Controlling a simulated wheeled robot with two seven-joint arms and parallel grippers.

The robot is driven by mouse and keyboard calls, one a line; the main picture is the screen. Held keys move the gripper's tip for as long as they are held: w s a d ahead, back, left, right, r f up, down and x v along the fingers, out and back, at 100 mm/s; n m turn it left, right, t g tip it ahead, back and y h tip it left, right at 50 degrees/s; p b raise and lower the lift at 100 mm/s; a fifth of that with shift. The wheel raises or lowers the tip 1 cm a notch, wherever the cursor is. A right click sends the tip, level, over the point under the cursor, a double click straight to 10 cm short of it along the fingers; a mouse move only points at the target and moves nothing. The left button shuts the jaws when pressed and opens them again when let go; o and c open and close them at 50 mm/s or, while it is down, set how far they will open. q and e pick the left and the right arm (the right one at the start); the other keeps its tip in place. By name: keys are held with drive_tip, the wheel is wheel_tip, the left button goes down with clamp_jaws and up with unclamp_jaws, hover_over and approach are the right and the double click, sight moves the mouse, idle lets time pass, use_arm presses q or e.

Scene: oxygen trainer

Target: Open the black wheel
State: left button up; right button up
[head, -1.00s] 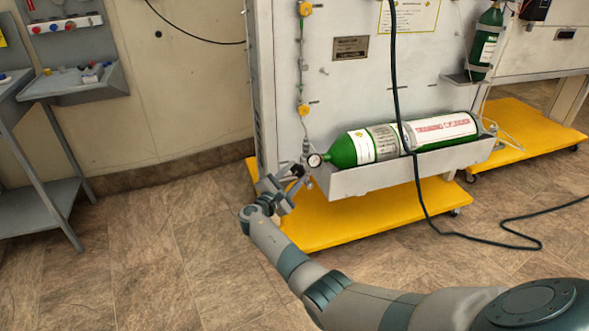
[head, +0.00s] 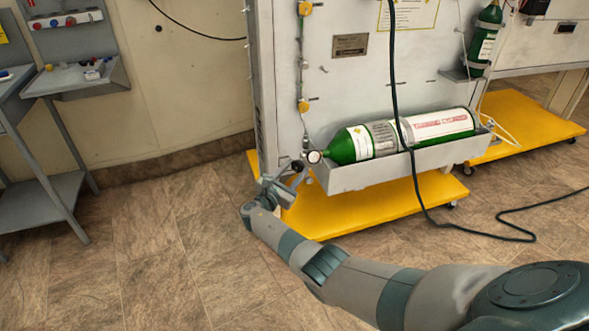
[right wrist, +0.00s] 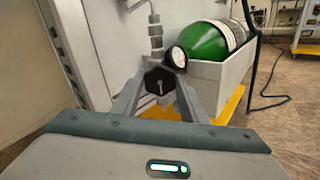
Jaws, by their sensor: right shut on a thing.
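The black wheel (right wrist: 159,81) sits between the two fingers of my right gripper (right wrist: 161,88) in the right wrist view, and the fingers are closed on its sides. In the head view the wheel (head: 297,166) is a small dark knob left of the round gauge (head: 314,157), at the end of my right gripper (head: 287,178). The gauge also shows in the right wrist view (right wrist: 177,57), just behind and right of the wheel. A green cylinder (head: 343,149) lies in a grey tray beside them. My left gripper is not in view.
The grey tray (head: 400,167) is fixed to a white panel (head: 350,80) above a yellow wheeled base (head: 335,215). A dark hose (head: 405,140) hangs in front of the cylinder. A grey stand (head: 60,190) is at the left. The floor between is clear.

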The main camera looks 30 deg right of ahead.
idle(0.3)
drive_tip(key=o, duration=1)
drive_tip(key=shift+f, duration=0.1)
drive_tip(key=shift+o, duration=0.2)
drive_tip(key=shift+a, duration=0.15)
